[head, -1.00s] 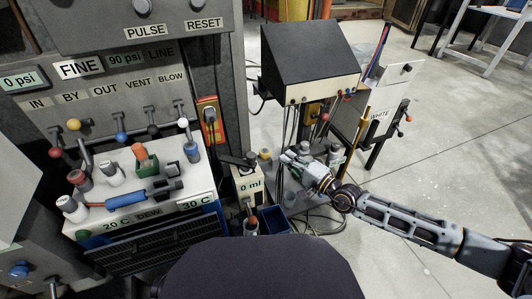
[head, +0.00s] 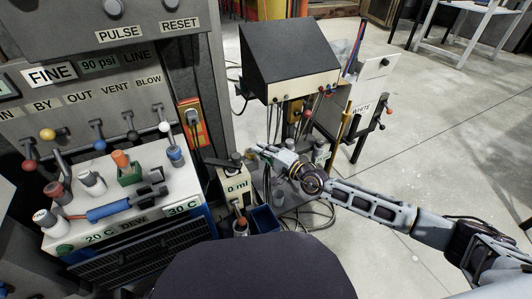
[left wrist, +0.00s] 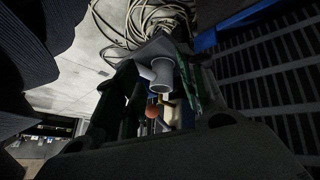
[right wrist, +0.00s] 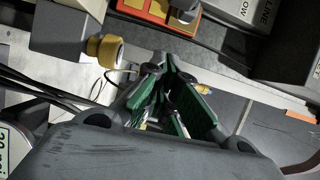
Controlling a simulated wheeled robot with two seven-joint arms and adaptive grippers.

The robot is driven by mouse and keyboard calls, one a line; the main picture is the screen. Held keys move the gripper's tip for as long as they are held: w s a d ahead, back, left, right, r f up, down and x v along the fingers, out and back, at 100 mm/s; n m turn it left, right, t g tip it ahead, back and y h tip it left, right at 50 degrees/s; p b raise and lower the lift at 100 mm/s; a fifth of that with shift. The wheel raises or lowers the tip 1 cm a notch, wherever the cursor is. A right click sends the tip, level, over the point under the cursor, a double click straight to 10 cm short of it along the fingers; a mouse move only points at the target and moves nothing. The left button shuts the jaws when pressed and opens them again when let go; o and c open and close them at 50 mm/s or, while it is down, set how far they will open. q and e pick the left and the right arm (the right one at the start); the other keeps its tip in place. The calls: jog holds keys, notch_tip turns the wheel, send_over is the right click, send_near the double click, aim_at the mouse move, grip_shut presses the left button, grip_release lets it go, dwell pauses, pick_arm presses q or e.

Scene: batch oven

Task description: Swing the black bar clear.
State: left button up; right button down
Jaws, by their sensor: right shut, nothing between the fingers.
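The black bar (head: 219,163) lies across the top of the small pale box marked 0 ml (head: 237,186), with a dark knob (head: 236,157) near its right end. My right gripper (head: 257,149) is shut and empty, just right of the knob; I cannot tell whether it touches anything. In the right wrist view its green-padded fingers (right wrist: 172,105) come together. My left gripper (left wrist: 155,90) shows only in the left wrist view; its fingers are apart, with a grey pipe (left wrist: 160,73) and a red ball (left wrist: 152,111) beyond them.
A slanted black console (head: 290,55) stands behind my right gripper. A blue bin (head: 265,219) sits below it. The pale bench top (head: 70,235) at left carries several valves and a blue tool (head: 117,208). Open floor (head: 460,130) lies to the right.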

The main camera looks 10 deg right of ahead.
pick_arm(q)
jog(key=shift+g+y, duration=0.4)
jog(key=shift+g, duration=0.1)
jog(key=shift+s+a+r+p, duration=0.1)
jog(key=shift+a+r+p, duration=0.15)
jog(key=shift+r+p, duration=0.55)
jog(key=shift+s+a+r+p, duration=0.1)
jog(key=shift+a+r+p, duration=0.15)
jog(key=shift+r, duration=0.95)
pick_arm(e)
jog(key=shift+s+a, duration=0.15)
jog(key=shift+a, duration=0.95)
jog(key=shift+s+a, duration=0.15)
jog(key=shift+a, duration=0.95)
pick_arm(q)
jog(key=shift+r, duration=0.1)
